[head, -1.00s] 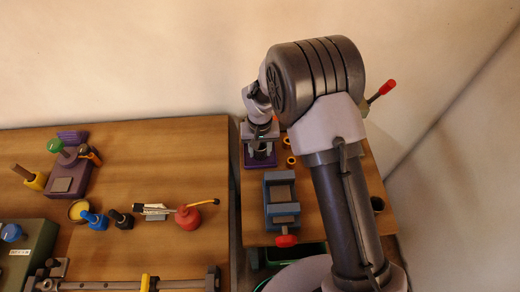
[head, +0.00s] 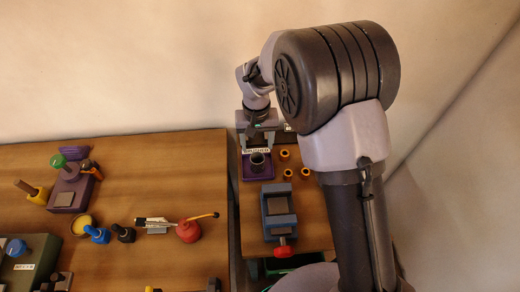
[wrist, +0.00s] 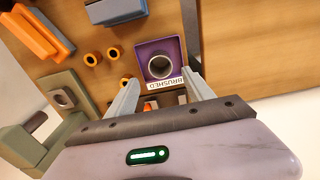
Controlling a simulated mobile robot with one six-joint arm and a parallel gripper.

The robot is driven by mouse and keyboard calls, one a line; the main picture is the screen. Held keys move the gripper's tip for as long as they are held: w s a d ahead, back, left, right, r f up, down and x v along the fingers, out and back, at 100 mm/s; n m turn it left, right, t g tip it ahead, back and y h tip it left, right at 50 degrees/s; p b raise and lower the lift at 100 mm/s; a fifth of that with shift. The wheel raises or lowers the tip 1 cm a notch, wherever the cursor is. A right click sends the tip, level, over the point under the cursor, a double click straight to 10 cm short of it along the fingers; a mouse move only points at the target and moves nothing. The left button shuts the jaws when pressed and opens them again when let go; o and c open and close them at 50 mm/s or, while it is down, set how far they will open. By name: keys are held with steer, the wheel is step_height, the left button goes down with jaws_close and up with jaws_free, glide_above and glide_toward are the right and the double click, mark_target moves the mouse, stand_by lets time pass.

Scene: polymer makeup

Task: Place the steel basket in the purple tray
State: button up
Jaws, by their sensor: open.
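The steel basket, a dark grey open cylinder (head: 258,161), stands upright inside the purple tray (head: 245,174) on the right-hand table. In the wrist view the basket (wrist: 161,67) shows its round open mouth, with the purple tray (wrist: 143,48) around it and a "BRUSHED" label on the tray's edge. My gripper (wrist: 158,79) is open and empty. Its two fingers point toward the labelled side of the tray, apart from the basket. In the head view my wrist is above and behind the tray; the fingertips are hard to make out there.
Several small orange-brown rings (head: 288,173) lie right of the tray. A blue vise (head: 278,212) with a red knob stands in front. A gap separates this table from the left table (head: 130,180), which holds tools and a red oil can (head: 188,231).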

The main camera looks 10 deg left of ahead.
steer(key=s+d+r+m+t+y, duration=0.1)
steer(key=s+d+r, duration=0.1)
steer(key=d+r, duration=0.45)
steer(key=s+d+r+m+t, duration=0.1)
steer(key=s+d+r+m, duration=0.15)
steer(key=r, duration=0.65)
steer(key=s+d+r+m+t, duration=0.1)
steer(key=s+d+r, duration=0.1)
steer(key=s, duration=0.4)
steer(key=s+d+r+m+t, duration=0.1)
steer(key=s+d+r, duration=0.2)
steer(key=s+d, duration=0.2)
steer(key=s+d+r+m+t+y, duration=0.1)
steer(key=s+d+r, duration=0.1)
steer(key=s, duration=0.4)
steer(key=shift+s+d+r+m+t, duration=0.3)
steer(key=shift+s+d+r+m, duration=0.1)
steer(key=shift+d, duration=0.3)
steer(key=shift+f, duration=0.1)
step_height(320, 180, down, 10)
steer(key=b, duration=0.9)
steer(key=shift+r+b, duration=0.2)
steer(key=shift+b, duration=0.2)
